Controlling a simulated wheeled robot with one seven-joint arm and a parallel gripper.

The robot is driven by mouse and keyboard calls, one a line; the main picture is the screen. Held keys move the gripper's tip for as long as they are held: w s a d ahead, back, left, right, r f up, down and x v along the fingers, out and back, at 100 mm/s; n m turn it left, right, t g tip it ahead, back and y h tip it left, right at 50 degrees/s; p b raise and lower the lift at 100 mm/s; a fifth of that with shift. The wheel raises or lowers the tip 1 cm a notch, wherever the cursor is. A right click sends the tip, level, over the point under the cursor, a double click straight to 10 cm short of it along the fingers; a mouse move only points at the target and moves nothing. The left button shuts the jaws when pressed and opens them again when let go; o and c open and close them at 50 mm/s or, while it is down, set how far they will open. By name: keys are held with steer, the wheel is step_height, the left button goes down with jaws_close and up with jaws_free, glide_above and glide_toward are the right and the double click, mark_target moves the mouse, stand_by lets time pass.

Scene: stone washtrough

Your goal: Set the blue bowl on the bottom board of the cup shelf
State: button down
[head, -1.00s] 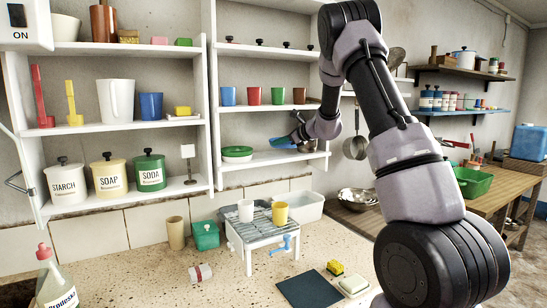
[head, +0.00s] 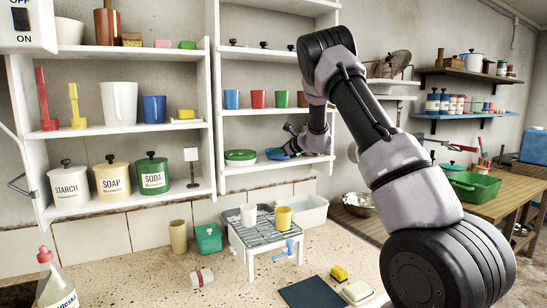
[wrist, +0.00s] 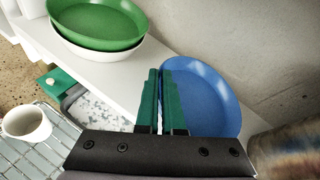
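The blue bowl (head: 276,154) is at the bottom board (head: 243,179) of the cup shelf, right of a green bowl (head: 240,154). It looks nearly level. I cannot tell whether it touches the board or hangs just above it. In the wrist view the blue bowl (wrist: 208,98) lies right of the green fingers of my gripper (wrist: 161,72). The fingers are close together, with the bowl's near-left rim between them. My gripper (head: 289,150) is small and partly hidden by my wrist in the head view.
The green bowl (wrist: 98,22) sits in a white one (wrist: 88,52), close left of the blue bowl. Several cups (head: 257,99) stand on the board above. A wire rack (head: 255,238) with two cups stands below. The wall is close behind the board.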

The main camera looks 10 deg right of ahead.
steer(key=shift+f, duration=0.5)
steer(key=shift+f, duration=0.15)
steer(key=c, duration=1)
jaws_free()
steer(key=shift+c, duration=0.2)
